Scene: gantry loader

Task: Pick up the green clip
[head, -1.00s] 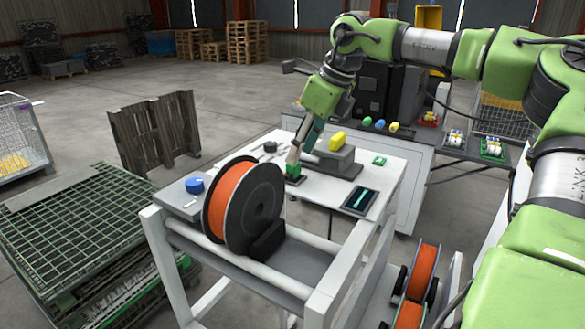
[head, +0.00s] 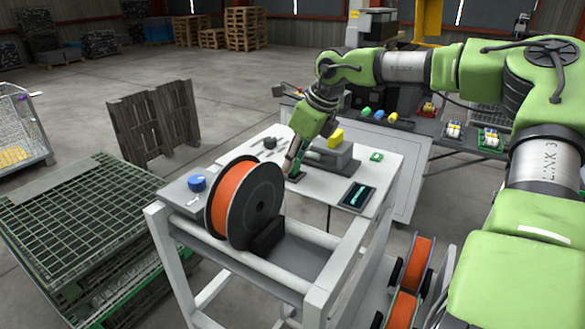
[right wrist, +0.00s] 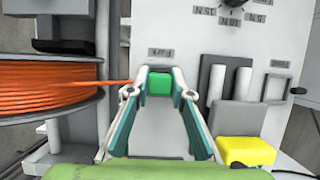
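The green clip (right wrist: 160,84) shows in the right wrist view, just below a small label on the white panel. My right gripper (right wrist: 160,92) has its two fingertips on the clip's left and right sides, with no clear gap; it appears shut on the clip. In the head view my right gripper (head: 291,174) points down at the white table behind the orange spool, and the clip is hidden there by the fingers. I cannot see whether the clip is lifted off its seat. My left gripper is not in view.
The orange spool (head: 236,201) stands close to my gripper, and an orange strand runs from it toward the clip. A grey block with a yellow piece (head: 336,137) stands right of the fingers.

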